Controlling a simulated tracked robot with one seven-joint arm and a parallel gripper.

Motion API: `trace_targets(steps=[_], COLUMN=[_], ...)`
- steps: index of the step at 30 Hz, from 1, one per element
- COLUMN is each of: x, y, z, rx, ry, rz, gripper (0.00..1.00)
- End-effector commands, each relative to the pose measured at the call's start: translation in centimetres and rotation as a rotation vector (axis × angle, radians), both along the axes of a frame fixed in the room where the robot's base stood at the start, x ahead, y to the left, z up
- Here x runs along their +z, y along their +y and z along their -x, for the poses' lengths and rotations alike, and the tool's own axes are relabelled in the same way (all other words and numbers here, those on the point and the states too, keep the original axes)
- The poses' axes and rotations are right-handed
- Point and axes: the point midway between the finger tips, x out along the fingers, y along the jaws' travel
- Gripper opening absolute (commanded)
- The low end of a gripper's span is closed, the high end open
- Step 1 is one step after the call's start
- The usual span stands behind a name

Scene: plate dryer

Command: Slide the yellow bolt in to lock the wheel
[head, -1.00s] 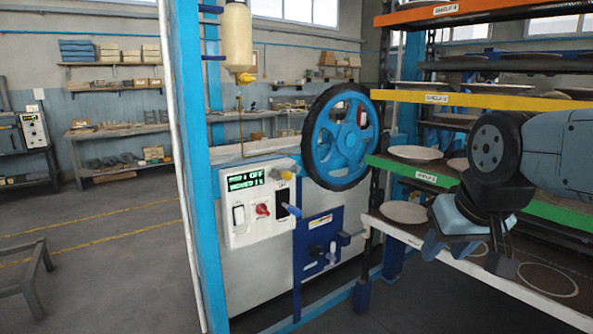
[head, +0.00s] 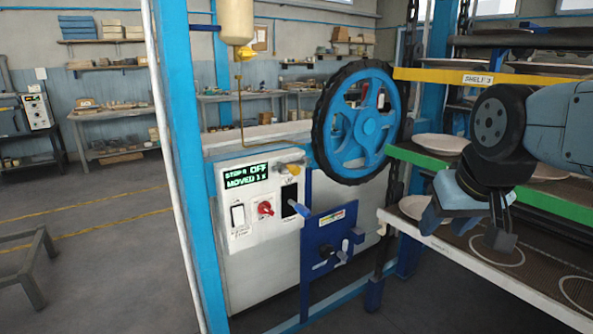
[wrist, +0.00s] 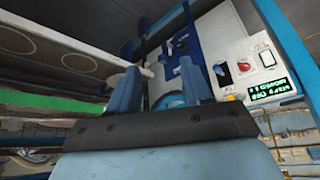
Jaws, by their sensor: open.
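The blue spoked wheel (head: 368,124) with a black rim stands upright behind the white control panel. A small yellow piece (head: 288,168), probably the bolt, sits at the panel's upper right corner, just left of the wheel's lower rim. Whether it touches the wheel cannot be told. It also shows small in the wrist view (wrist: 231,97). My gripper (head: 466,226) is open and empty, to the right of the panel and wheel, in front of the shelves. In the wrist view my gripper (wrist: 158,84) has its two blue fingers apart, with part of the wheel between and beyond them.
The control panel (head: 240,215) has a lit display, a red knob and switches. A blue plate (head: 328,225) with a dark knob hangs beside it. Shelves (head: 440,170) with plates stand close to my arm. A blue post (head: 185,160) stands left; open floor lies beyond.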

Motion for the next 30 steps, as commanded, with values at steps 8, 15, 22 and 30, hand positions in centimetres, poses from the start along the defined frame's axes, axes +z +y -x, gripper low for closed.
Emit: trace_targets(steps=[8,15,22,30], x=[-0.2,-1.0,-2.3,-4.7], y=[0.3,1.1,3.7,8.3], z=[-5.8,-15.2,-22.9,-29.6], rx=[0.017,0.083,0.187,0.331], ry=[-0.105,-0.305,-0.496,-0.713], rz=[0.047,0.1,0.098,0.014], gripper=[0.6,0.6,0.6,0.6])
